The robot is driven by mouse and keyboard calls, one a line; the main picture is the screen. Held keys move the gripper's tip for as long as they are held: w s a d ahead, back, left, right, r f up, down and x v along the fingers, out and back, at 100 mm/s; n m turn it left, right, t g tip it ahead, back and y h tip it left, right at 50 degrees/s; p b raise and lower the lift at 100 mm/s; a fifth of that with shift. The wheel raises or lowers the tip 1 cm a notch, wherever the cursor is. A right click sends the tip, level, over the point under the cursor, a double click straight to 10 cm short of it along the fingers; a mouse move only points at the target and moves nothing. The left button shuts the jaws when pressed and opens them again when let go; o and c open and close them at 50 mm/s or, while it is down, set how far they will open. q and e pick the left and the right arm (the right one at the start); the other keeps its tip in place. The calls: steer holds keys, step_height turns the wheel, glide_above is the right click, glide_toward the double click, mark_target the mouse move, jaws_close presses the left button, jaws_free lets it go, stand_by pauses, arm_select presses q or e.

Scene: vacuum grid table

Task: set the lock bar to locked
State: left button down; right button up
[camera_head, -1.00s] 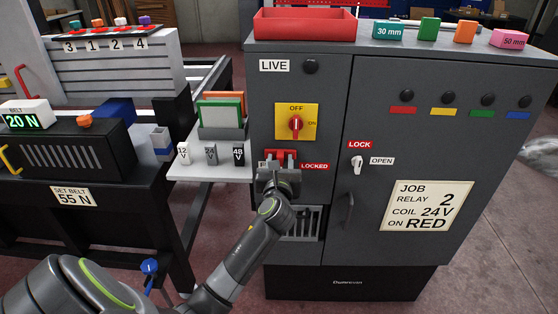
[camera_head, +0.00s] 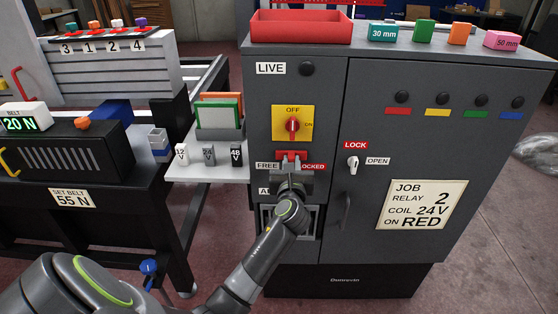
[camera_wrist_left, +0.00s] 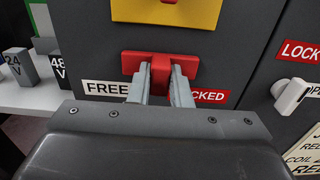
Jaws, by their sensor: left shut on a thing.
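The lock bar (camera_head: 291,155) is a red bar with a raised middle tab, on the grey cabinet front below the yellow OFF/ON switch plate. It also shows in the left wrist view (camera_wrist_left: 131,63). My left gripper (camera_wrist_left: 160,78) is shut on the red tab, one finger on each side. In the head view my left gripper (camera_head: 291,168) reaches the bar from below. The FREE label (camera_head: 267,166) lies lower left of the bar and the red LOCKED label (camera_head: 313,167) lower right; the fingers partly cover LOCKED in the wrist view. My right gripper is not in view.
The yellow switch plate (camera_head: 293,124) is just above the bar. A white LOCK/OPEN latch (camera_head: 353,163) is to the right, with a dark door handle (camera_head: 347,212) below it. A shelf (camera_head: 205,172) with several voltage blocks adjoins the cabinet's left side.

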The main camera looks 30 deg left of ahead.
arm_select(q)
steer(key=shift+w+d, duration=0.45)
steer(key=shift+d, duration=0.25)
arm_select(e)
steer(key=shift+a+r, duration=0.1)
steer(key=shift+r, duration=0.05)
arm_select(q)
steer(key=c, duration=1.3)
jaws_free()
